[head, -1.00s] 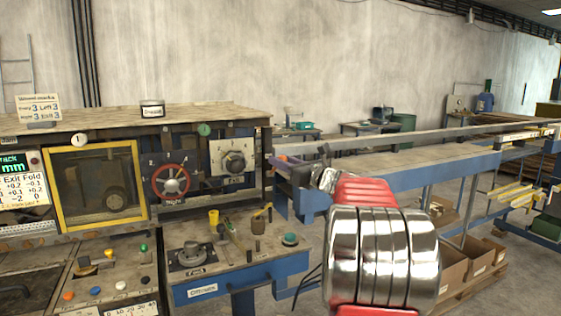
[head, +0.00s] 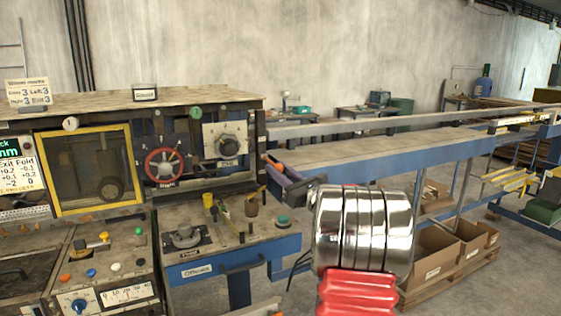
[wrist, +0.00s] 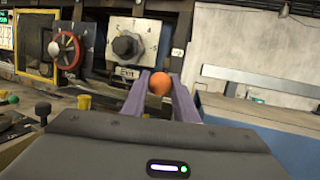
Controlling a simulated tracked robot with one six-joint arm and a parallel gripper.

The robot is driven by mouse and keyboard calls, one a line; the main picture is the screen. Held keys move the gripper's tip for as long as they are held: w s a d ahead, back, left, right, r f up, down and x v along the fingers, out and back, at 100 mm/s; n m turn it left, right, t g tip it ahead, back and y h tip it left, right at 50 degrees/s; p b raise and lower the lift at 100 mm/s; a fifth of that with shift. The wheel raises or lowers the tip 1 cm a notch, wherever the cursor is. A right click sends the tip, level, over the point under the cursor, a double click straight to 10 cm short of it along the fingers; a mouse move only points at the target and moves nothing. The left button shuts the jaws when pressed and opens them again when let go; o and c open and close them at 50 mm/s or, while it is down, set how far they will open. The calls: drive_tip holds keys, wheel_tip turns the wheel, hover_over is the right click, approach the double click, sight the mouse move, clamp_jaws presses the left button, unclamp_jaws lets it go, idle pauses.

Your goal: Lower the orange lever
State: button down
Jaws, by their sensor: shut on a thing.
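The orange lever's round knob (wrist: 159,84) sits between the two purple fingers of my gripper (wrist: 160,79) in the wrist view. My gripper is shut on it. In the head view, my gripper (head: 272,164) points left at the right end of the control bench, and a bit of the orange lever (head: 276,165) shows at its fingers. The lever's shaft and mount are hidden, so I cannot tell its angle.
A red handwheel (head: 164,163) and a round dial on a white plate (head: 226,147) are on the panel left of my gripper. A blue-sided conveyor table (head: 400,150) runs off right. Cardboard boxes (head: 440,254) stand below it.

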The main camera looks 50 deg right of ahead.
drive_tip(key=shift+w+d+f, duration=0.1)
drive_tip(key=shift+f, duration=0.65)
drive_tip(key=shift+w+d+f, duration=0.1)
drive_tip(key=shift+f, duration=0.65)
drive_tip(key=c, duration=1.4)
unclamp_jaws()
drive_tip(key=shift+c, duration=0.2)
drive_tip(key=shift+a, duration=0.1)
drive_tip(key=v, duration=1.3)
drive_tip(key=shift+s+f, duration=0.2)
drive_tip(key=shift+s, duration=0.15)
